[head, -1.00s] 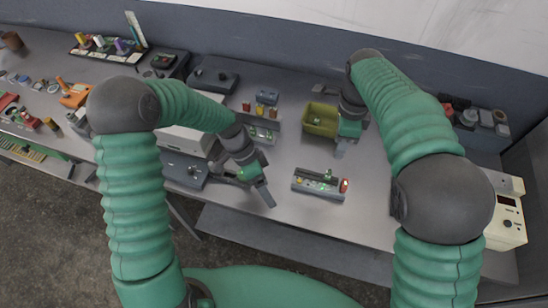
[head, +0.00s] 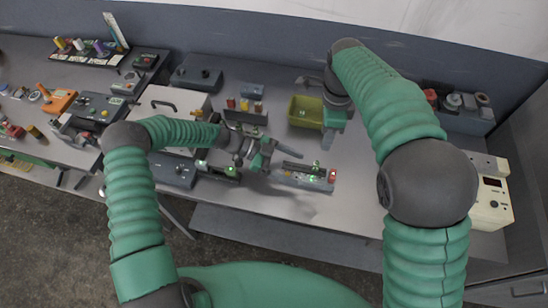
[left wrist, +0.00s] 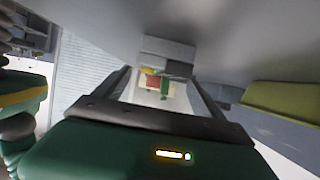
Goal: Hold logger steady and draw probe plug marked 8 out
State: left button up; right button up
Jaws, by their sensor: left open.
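The logger (head: 290,181) is a low grey box near the table's front edge, with small green lights and a red part at its right end. Green and dark plugs seem to stand on it; the number 8 is not readable. My left gripper (head: 279,160) is open, just behind and left of the logger, with nothing visibly held. In the left wrist view its dark fingers (left wrist: 163,92) are spread, with red, yellow and green pieces seen beyond them. My right gripper (head: 334,133) hangs beside the olive bin, behind the logger; its jaws are too small to judge.
The olive bin (head: 304,112) stands behind the logger. A grey rack with orange and yellow pieces (head: 245,106) is left of it. A white case (head: 160,103) stands further left. A cream meter (head: 491,205) is at far right. Table right of the logger is clear.

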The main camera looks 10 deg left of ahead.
pick_arm(q)
jog(key=x, duration=0.4)
jog(key=shift+s+d+f, duration=0.1)
jog(key=shift+d+f, duration=0.15)
jog(key=shift+f, duration=0.1)
jog(key=shift+d, duration=0.55)
jog(key=shift+c, duration=1.5)
grip_shut()
pick_arm(e)
jog(key=shift+s+a+r, duration=0.1)
jog(key=shift+a, duration=0.25)
pick_arm(q)
jog(key=shift+f, duration=0.1)
pick_arm(e)
jog(key=shift+o, duration=0.7)
jog(key=m+y, duration=0.5)
jog(key=m, duration=0.1)
send_near(318, 162)
jog(key=shift+t, duration=0.4)
jog(key=x, duration=1)
jog(key=shift+s+a+f, duration=0.2)
jog(key=shift+s+f, duration=0.05)
jog(key=shift+f, duration=0.05)
jog(key=shift+c, duration=0.4)
